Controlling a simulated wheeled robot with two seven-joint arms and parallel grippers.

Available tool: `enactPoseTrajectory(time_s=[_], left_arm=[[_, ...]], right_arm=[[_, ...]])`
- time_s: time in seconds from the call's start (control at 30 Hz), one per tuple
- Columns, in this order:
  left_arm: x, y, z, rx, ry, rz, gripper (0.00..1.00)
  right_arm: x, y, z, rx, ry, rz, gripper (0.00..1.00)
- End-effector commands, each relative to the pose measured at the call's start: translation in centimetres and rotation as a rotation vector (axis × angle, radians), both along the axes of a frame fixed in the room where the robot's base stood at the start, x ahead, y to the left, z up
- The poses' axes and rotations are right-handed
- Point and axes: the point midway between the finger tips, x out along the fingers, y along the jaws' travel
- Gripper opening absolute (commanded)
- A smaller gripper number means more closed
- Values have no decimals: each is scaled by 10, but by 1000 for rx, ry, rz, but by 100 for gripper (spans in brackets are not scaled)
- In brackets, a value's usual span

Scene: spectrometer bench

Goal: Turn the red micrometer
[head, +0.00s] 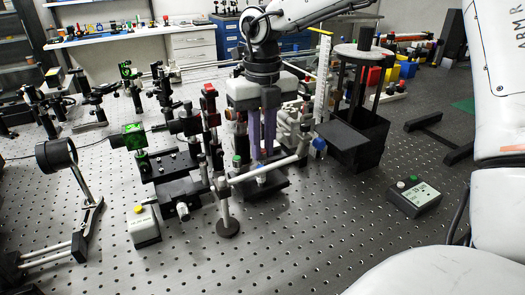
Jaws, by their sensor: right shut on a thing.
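My right gripper (262,152) reaches down from the top centre into the optical mount, with its long purple-grey fingers close together. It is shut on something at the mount. A green knob (237,160) stands just left of the fingertips. A separate red block (209,90) sits on a post left of the gripper. My left gripper is out of view.
A black box-like stand (358,140) is close on the right of the gripper. Stages and posts (178,170) crowd its left. A small control box (413,196) and a yellow-buttoned box (144,226) lie on the perforated table (300,240), whose front middle is mostly clear.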

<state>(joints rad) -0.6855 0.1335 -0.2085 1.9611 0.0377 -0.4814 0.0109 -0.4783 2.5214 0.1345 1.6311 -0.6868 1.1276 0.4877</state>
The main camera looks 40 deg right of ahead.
Motion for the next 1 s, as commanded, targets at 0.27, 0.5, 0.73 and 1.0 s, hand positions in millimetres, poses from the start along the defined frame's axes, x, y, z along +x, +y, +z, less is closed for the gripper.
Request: enactPoseTrajectory(time_s=[0.27,0.5,0.73,1.0], left_arm=[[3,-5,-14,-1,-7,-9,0],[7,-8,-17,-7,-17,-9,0],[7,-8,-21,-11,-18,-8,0],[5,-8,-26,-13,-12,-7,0]], right_arm=[[2,-1,-1,-1,-6,-265,0],[1,-1,0,-2,-6,-491,0],[1,-1,0,-1,-6,-685,0],[2,-1,1,-1,-7,-845,0]])
